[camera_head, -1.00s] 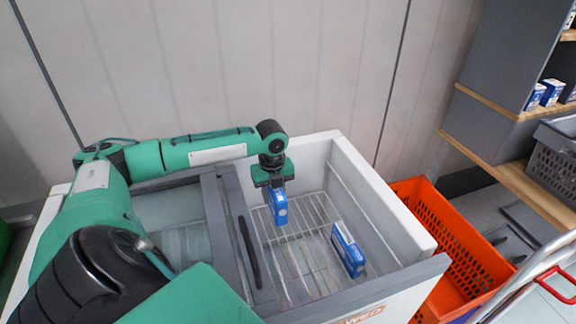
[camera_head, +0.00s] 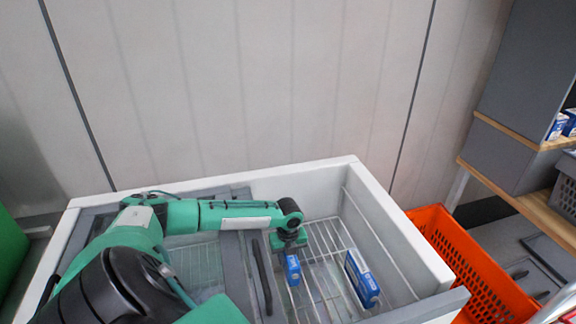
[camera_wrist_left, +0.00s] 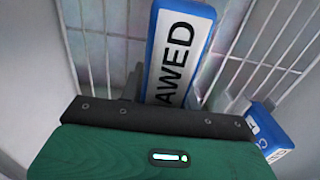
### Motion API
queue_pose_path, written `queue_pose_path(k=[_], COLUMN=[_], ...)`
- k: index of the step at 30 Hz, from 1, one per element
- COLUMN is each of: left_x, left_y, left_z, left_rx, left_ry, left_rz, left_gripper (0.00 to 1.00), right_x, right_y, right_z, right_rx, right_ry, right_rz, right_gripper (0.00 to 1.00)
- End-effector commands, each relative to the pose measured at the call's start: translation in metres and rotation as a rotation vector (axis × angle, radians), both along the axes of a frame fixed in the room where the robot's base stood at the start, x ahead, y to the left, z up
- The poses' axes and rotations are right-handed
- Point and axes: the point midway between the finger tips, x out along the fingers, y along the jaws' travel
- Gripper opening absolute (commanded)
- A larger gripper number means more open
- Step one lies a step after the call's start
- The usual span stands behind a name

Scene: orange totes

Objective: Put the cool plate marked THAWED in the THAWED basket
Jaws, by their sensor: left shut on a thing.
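A blue and white cool plate (camera_head: 292,269) hangs from my left gripper (camera_head: 289,246) inside the white chest freezer. In the left wrist view the plate (camera_wrist_left: 180,55) shows the letters "AWED"; the start of the word is hidden by the gripper (camera_wrist_left: 150,112). My left gripper is shut on it. A second blue and white plate (camera_head: 361,278) stands on the wire rack to the right, apart from the held one; its corner (camera_wrist_left: 268,135) also shows in the wrist view. No lettered basket can be made out. My right gripper is not in view.
The freezer's white rim (camera_head: 400,229) surrounds the compartment, with a grey sliding lid (camera_head: 240,262) on the left. An orange tote (camera_head: 462,258) stands right of the freezer. Shelves (camera_head: 516,140) with blue and white boxes are at the far right.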

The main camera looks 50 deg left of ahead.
Motion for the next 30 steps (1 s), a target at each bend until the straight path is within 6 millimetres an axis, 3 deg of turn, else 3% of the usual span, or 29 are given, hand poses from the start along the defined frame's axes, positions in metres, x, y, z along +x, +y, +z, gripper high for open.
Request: queue_pose_path(k=[12, 13, 16, 25, 30], left_x=[0.001, 0.000, 0.000, 0.000, 0.001], left_y=[0.000, 0.000, 0.000, 0.000, 0.000], left_z=[-0.010, -0.011, -0.011, -0.009, 0.008], left_rx=[0.001, 0.001, 0.001, 0.001, 0.001], left_ry=[-0.002, 0.000, 0.000, 0.000, -0.003], left_rz=[0.000, -0.001, -0.001, -0.001, -0.001], left_gripper=[0.00, 0.35, 0.54, 0.54, 0.54], right_x=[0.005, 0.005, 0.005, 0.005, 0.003], right_y=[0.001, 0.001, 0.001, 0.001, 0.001], right_z=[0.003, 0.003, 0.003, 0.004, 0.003], right_rx=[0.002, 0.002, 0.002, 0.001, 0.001], right_ry=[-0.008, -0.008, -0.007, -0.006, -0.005], right_rz=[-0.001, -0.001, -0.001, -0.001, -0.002], right_gripper=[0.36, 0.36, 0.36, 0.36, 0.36])
